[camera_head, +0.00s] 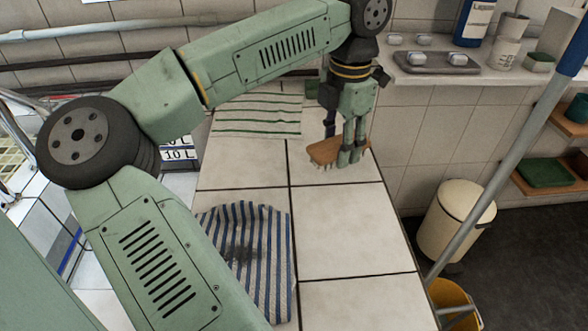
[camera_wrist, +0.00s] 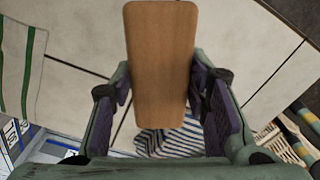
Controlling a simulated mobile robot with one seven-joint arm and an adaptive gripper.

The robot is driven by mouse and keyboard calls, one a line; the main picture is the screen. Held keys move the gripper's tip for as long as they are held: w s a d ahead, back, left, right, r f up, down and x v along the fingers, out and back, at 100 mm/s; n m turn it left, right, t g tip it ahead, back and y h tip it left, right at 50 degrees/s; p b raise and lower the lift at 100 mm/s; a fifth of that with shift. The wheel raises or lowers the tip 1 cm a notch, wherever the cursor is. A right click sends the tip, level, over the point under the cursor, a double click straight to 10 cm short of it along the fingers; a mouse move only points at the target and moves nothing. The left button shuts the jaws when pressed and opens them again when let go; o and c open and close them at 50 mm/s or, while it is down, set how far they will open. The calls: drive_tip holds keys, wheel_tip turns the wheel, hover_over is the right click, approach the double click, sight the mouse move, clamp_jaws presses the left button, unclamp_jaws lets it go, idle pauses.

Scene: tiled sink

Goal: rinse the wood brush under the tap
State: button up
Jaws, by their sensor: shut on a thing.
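The wood brush (camera_head: 326,151) is brown with pale bristles on its underside. In the head view it is just at or slightly above the tiled counter, bristles down; I cannot tell if it touches. My gripper (camera_head: 350,156) points down and is shut on the brush. In the wrist view the brush's flat wooden back (camera_wrist: 160,62) shows between the two purple-padded fingers of my gripper (camera_wrist: 166,100). The tap is not clearly seen. Part of a sink area shows at the left, largely hidden behind my arm.
A blue-striped cloth (camera_head: 273,253) with a dark stain lies on the counter (camera_head: 350,228). A green-striped towel (camera_head: 257,116) lies at the back. A shelf with a metal tray (camera_head: 436,62) and bottle (camera_head: 475,22) stands right. A slanted pole (camera_head: 502,150) and bin (camera_head: 459,215) are beyond the counter's edge.

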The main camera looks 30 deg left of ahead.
sight(306, 146)
drive_tip(key=s+a+r+m, duration=0.1)
drive_tip(key=s+a+m, duration=0.1)
drive_tip(key=a+m, duration=0.1)
drive_tip(key=s+a+r+m, duration=0.1)
drive_tip(key=s, duration=0.1)
drive_tip(key=shift+a+r+m, duration=0.2)
drive_tip(key=shift+r+m, duration=0.1)
drive_tip(key=shift+s+a+f, duration=0.1)
drive_tip(key=shift+f, duration=0.15)
wheel_tip(306, 146, down, 9)
drive_tip(key=shift+f+p, duration=0.15)
drive_tip(key=shift+p, duration=0.6)
drive_tip(key=shift+f, duration=0.15)
drive_tip(key=o, duration=1.1)
drive_tip(key=r+b, duration=0.1)
drive_tip(key=r, duration=1.1)
drive_tip(key=shift+w+r, duration=0.2)
drive_tip(key=shift+c, duration=0.4)
